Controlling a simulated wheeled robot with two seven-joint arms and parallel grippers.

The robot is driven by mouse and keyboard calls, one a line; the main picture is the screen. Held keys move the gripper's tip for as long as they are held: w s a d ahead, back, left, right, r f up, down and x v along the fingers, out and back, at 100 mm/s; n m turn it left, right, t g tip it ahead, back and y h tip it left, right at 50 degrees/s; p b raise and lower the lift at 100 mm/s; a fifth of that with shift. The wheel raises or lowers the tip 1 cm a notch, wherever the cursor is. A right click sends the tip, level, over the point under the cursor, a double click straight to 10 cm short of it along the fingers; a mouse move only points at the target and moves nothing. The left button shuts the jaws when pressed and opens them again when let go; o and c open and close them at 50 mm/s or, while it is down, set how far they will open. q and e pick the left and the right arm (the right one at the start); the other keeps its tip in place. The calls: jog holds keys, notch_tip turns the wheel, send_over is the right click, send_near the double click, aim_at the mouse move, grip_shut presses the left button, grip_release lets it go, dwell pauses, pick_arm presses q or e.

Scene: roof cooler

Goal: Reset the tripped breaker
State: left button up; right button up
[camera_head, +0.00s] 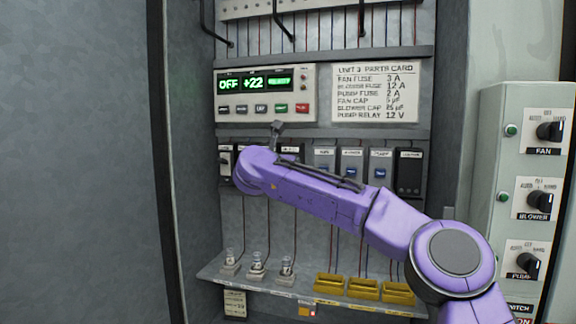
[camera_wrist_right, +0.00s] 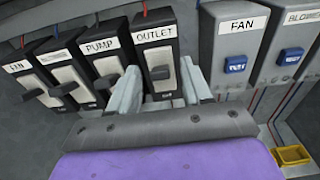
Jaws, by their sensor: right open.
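A row of black breakers with pale lever plates hangs in the right wrist view: fan (camera_wrist_right: 30,88), blower (camera_wrist_right: 62,85), pump (camera_wrist_right: 103,72) and outlet (camera_wrist_right: 159,65). I cannot tell surely which lever is tripped. My right gripper (camera_wrist_right: 160,84) is open, its pale fingers on either side of the outlet breaker's lower part. Contact with its lever is not clear. In the head view my purple right arm covers most of the row; the leftmost breaker (camera_head: 226,160) still shows. My left gripper is not in view.
A control panel (camera_head: 265,93) above reads OFF and +22. A parts card (camera_head: 375,92) is beside it. Grey modules with blue parts (camera_head: 351,162) sit right of the breakers. Below is a shelf (camera_head: 213,272) with fuses and yellow holders (camera_head: 363,289). A knob box (camera_head: 500,180) stands right.

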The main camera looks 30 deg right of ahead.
jog(key=b+v, duration=0.4)
jog(key=v, duration=0.5)
jog(key=shift+s+a+b, duration=0.3)
jog(key=shift+b, duration=0.1)
